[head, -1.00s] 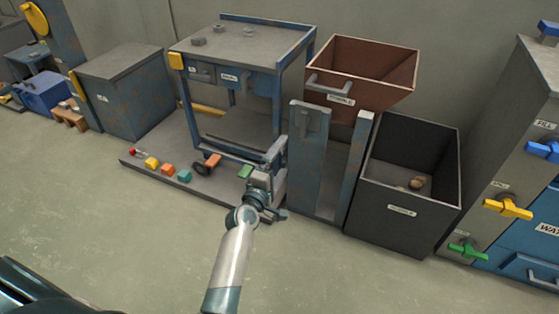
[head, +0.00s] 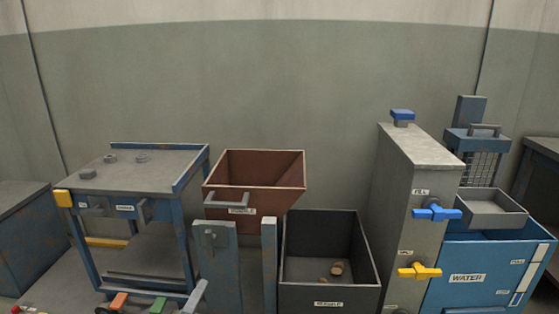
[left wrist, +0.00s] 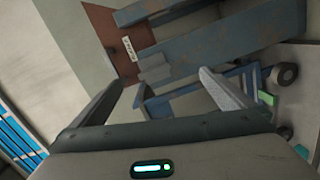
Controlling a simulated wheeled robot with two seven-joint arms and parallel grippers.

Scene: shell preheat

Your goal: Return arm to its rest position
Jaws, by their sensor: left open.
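My left gripper (left wrist: 160,80) shows in the left wrist view with its two fingers spread apart and nothing between them. Beyond the fingers are blue-grey posts (left wrist: 215,45) and a reddish-brown bin with a white label (left wrist: 128,48). I cannot tell how far the fingertips are from them. In the head view neither gripper is clearly visible. A short grey bar (head: 195,297) shows at the bottom edge, and I cannot tell what it belongs to.
A blue-framed table (head: 150,165) stands at the left. The brown bin (head: 255,180) sits above posts (head: 217,265). A dark open bin (head: 330,295) holds small brown lumps (head: 336,268). A grey cabinet (head: 405,190) carries blue and yellow valves. A blue WATER tank (head: 480,265) is at the right.

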